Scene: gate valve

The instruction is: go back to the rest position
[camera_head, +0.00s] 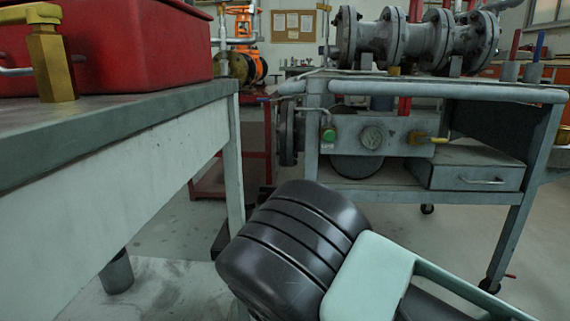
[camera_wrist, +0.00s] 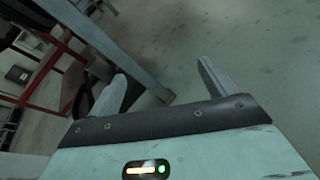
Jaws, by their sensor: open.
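My gripper (camera_wrist: 160,88) shows in the wrist view with its two fingers spread apart and nothing between them. Bare floor and a slanting table leg (camera_wrist: 135,60) lie beyond the fingers. In the head view my dark, ribbed arm part and pale green link fill the lower middle, and the fingers are not visible there. The gate valve is not clearly identifiable; a grey flanged pipe assembly (camera_head: 400,40) stands on the cart (camera_head: 450,92) at the back right.
A grey workbench (camera_head: 130,130) on the left bears a red bin (camera_head: 140,45) and a brass fitting (camera_head: 48,60). Floor (camera_head: 170,235) shows between bench and cart.

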